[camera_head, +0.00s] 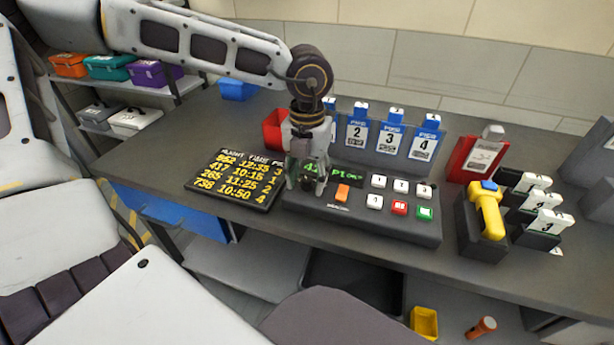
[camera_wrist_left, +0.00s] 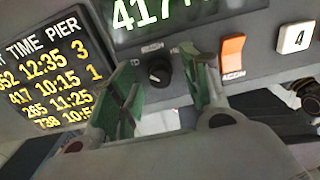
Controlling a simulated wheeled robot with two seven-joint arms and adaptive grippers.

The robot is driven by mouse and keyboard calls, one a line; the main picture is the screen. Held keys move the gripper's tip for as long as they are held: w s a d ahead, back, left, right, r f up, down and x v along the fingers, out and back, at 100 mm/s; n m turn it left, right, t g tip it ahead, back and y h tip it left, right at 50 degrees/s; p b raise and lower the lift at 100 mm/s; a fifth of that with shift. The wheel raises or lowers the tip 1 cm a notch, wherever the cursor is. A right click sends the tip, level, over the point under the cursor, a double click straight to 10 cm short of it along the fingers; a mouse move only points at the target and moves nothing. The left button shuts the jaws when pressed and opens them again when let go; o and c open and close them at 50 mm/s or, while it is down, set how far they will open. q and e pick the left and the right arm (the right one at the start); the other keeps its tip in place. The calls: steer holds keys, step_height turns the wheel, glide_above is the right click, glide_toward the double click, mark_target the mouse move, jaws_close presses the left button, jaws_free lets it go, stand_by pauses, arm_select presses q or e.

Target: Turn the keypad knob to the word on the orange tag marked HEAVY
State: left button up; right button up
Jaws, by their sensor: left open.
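The keypad console (camera_head: 385,222) stands on the counter with a lit green display, white, red and green keys and an orange rocker (camera_head: 342,192). The black knob (camera_wrist_left: 159,73) shows in the left wrist view, below the display and left of the orange rocker (camera_wrist_left: 232,52). Small words by the knob and under the rocker are too blurred to read surely. My left gripper (camera_head: 307,184) is open in front of the console's left end. In the wrist view its fingers (camera_wrist_left: 163,88) straddle the knob's place, apart from it. No orange tag reading HEAVY is legible. My right gripper is out of view.
A black pier timetable board (camera_head: 238,179) lies left of the console. Blue numbered cards (camera_head: 391,139) stand behind it. A red clipboard-like holder (camera_head: 479,158), a yellow handled tool (camera_head: 489,212) and white numbered tags (camera_head: 549,222) stand to the right. A red bin (camera_head: 274,130) is behind my gripper.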

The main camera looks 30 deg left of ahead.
arm_select(q)
steer(key=shift+c, duration=0.2)
jaws_close()
